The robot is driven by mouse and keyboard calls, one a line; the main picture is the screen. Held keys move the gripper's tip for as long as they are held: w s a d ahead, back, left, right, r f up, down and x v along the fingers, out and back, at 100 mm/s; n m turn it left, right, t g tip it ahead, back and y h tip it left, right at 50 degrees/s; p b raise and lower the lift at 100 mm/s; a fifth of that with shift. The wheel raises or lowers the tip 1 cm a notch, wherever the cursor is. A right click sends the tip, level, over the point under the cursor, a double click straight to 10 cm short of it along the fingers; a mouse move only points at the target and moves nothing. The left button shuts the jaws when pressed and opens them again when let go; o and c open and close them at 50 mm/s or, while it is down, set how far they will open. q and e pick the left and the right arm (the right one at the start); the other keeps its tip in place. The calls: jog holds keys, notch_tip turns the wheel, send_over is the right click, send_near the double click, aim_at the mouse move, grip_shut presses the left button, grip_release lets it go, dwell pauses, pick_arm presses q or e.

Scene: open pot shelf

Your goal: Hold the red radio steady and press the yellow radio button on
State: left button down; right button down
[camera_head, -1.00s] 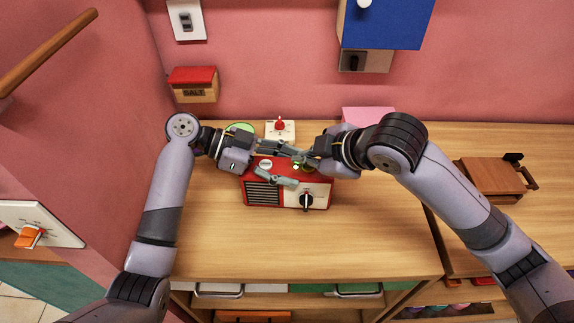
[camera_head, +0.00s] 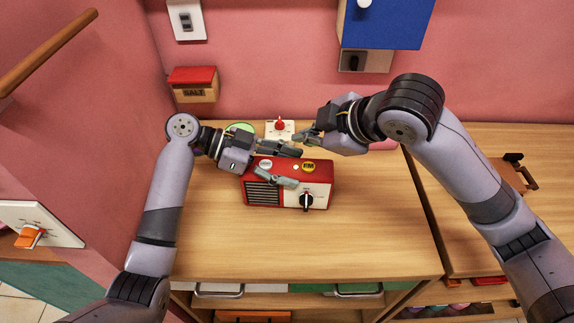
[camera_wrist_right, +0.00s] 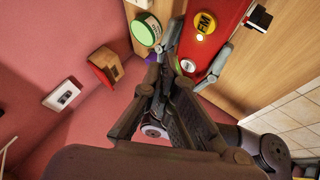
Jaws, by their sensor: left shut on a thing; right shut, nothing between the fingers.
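The red radio (camera_head: 262,199) stands on the wooden counter, with a dark speaker grille and a white dial panel with a black knob. On its top are a round yellow button marked FM (camera_head: 308,167), a white button (camera_head: 265,164) and a small pale light (camera_head: 296,167) between them. My left gripper (camera_head: 282,164) is shut on the radio, one finger at the front and one behind. My right gripper (camera_head: 303,140) is shut and empty, above and behind the radio, clear of the yellow button. The right wrist view shows the yellow button (camera_wrist_right: 205,22) uncovered.
A white box with a red knob (camera_head: 280,130) and a green-lidded round container (camera_head: 240,127) stand behind the radio. A salt box (camera_head: 194,86) hangs on the pink wall. The counter (camera_head: 380,220) is clear in front and to the right.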

pick_arm(q)
jog(key=shift+f, duration=0.2)
jog(key=c, duration=1)
grip_release()
jog(key=o, duration=0.4)
jog(key=shift+r, duration=0.15)
pick_arm(e)
jog(key=shift+r, duration=0.55)
pick_arm(q)
jog(key=shift+a, duration=0.1)
